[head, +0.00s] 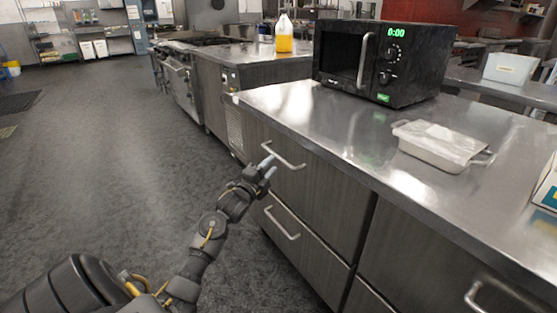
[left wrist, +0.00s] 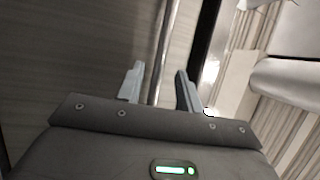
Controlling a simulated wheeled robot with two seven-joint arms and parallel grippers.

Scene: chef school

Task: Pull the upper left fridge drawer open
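The upper left fridge drawer (head: 325,196) is a dark metal front under the steel counter, and it looks closed. Its bar handle (head: 290,163) runs along the upper part of the front. My left gripper (head: 268,166) is at this handle, near its left part. In the left wrist view the fingers of my left gripper (left wrist: 159,86) are apart. The handle bar (left wrist: 168,50) runs between them, with a visible gap on either side. The lower left drawer's handle (head: 283,223) is below. My right gripper is in neither view.
A black microwave (head: 345,55) and a lidded pan (head: 437,147) stand on the steel counter (head: 300,108). Another drawer handle (head: 487,298) is at the lower right. A stove and a bottle of yellow liquid (head: 284,36) are farther back. The grey floor (head: 110,140) left of the drawers is clear.

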